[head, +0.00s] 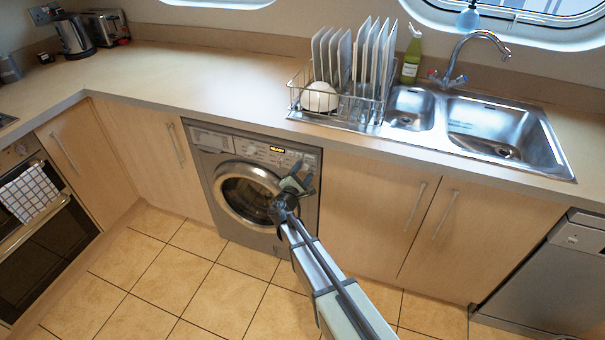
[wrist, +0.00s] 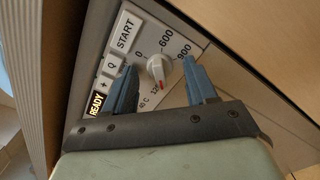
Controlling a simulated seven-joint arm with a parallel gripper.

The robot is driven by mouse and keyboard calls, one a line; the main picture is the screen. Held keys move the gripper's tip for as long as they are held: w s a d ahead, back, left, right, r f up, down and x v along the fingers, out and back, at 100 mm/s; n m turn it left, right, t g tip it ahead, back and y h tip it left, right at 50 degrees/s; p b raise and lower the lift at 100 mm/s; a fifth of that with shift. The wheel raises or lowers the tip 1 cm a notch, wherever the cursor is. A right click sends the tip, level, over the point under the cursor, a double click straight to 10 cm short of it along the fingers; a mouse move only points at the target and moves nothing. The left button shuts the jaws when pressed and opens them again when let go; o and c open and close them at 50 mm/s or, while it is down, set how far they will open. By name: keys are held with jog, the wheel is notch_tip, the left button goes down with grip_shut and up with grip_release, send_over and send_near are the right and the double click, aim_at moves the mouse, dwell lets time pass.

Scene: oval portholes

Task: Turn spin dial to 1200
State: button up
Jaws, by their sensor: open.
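The spin dial is a round white knob (wrist: 158,68) with a red mark, on the washing machine's control panel. In the wrist view the red mark points down, close to a partly readable label that begins with "12". The labels 0, 600 and 900 show around the knob's upper side. My gripper (wrist: 159,66) is open, with one blue finger on each side of the knob; I cannot tell whether they touch it. In the head view my gripper (head: 291,184) is in front of the upper right of the washing machine (head: 214,165), and the dial cannot be made out there.
A START button (wrist: 125,30) and a lit READY display (wrist: 96,103) lie left of the dial. The counter's edge (head: 330,140) overhangs the panel. A dish rack (head: 340,108) and a sink (head: 495,128) are above. The tiled floor (head: 190,290) is clear.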

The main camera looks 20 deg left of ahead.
jog(key=c, duration=1.1)
jog(key=shift+o, duration=0.2)
jog(key=shift+m, duration=0.8)
jog(key=o, duration=1.1)
jog(key=shift+c, duration=0.2)
jog(key=s, duration=1.4)
